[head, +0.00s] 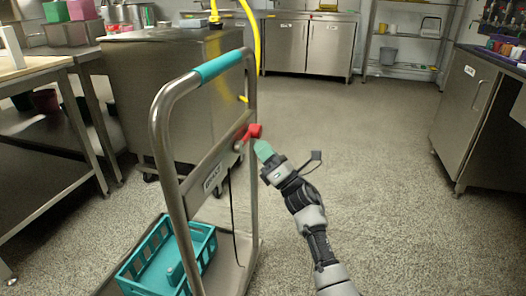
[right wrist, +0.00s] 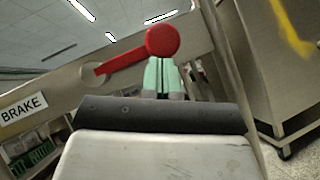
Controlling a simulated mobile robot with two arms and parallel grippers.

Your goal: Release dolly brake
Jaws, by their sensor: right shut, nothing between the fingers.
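The dolly (head: 158,130) stands at left centre, with a tall metal frame and a teal grip on its top bar. A plate marked BRAKE is on its crossbar; the label (right wrist: 22,108) shows in the right wrist view. The red brake lever (head: 247,133) with a round knob (right wrist: 163,41) points up and to the right from its pivot. My right gripper (head: 264,149) is shut and empty, its green fingertips close to the knob. In the right wrist view the fingertips (right wrist: 161,76) appear just below the knob; I cannot tell whether they touch. My left gripper is not in view.
A teal crate (head: 140,283) sits on the dolly's deck. A large steel cabinet on wheels (head: 150,80) stands behind the dolly, with a yellow hose (head: 257,40). A worktable (head: 40,72) is at left, a steel cabinet (head: 465,110) at right. The middle floor is clear.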

